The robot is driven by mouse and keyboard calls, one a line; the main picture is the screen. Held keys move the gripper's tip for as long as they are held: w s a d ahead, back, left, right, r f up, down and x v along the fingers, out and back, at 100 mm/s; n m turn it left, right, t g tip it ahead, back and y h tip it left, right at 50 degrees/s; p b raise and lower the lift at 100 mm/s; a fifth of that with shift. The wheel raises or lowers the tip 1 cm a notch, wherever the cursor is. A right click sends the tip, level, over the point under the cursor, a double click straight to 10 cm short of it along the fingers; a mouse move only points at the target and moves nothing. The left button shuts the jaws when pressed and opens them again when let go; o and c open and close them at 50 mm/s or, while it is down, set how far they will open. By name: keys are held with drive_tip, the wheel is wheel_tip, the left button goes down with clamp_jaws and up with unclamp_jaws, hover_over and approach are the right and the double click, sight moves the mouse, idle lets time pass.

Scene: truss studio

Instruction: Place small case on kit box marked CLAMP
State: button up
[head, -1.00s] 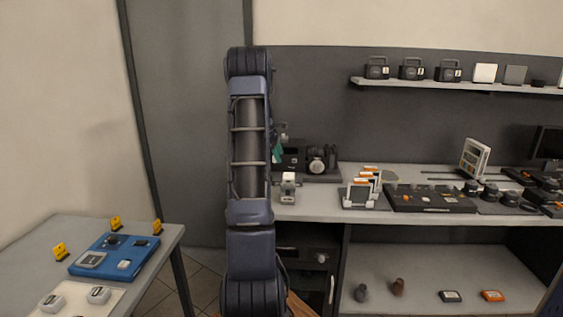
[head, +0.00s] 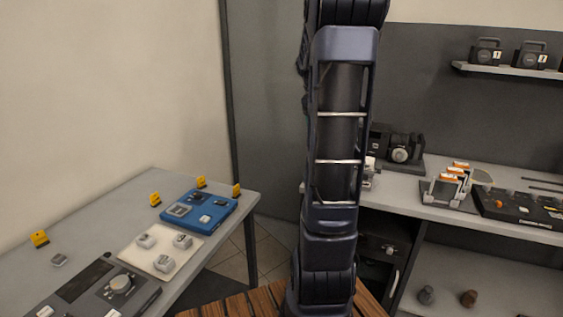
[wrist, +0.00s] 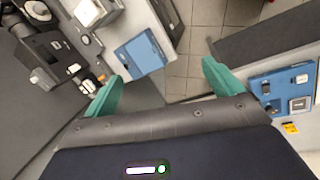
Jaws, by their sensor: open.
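My gripper (wrist: 160,88) is open, its two teal fingertips apart with nothing between them. It is not visible in the head view, where my arm fills the middle. No lettering is readable, so I cannot tell which thing is the kit box marked CLAMP. Two black cases with handles (head: 487,52) (head: 531,55) stand on the wall shelf; I cannot tell whether either is the small case. A blue tray (head: 223,222) with several small parts sits on the left table. It also shows in the wrist view (wrist: 270,82), right of the gripper.
The left table (head: 147,187) also holds a white pad (head: 140,257) with three pale blocks, a dark device with a dial (head: 95,287) and yellow tags. The workbench (head: 405,190) at right carries orange-labelled items (head: 452,182) and a black machine (head: 398,145). A wooden surface (head: 240,303) lies below my arm.

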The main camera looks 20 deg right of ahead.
drive_tip(key=s+a+f+m+t+y, duration=0.2)
drive_tip(key=s+a+m+t, duration=0.2)
drive_tip(key=s+a, duration=1.9)
drive_tip(key=shift+a+f+m+y, duration=0.2)
drive_tip(key=shift+a+m+y, duration=0.2)
drive_tip(key=shift+a+m, duration=0.45)
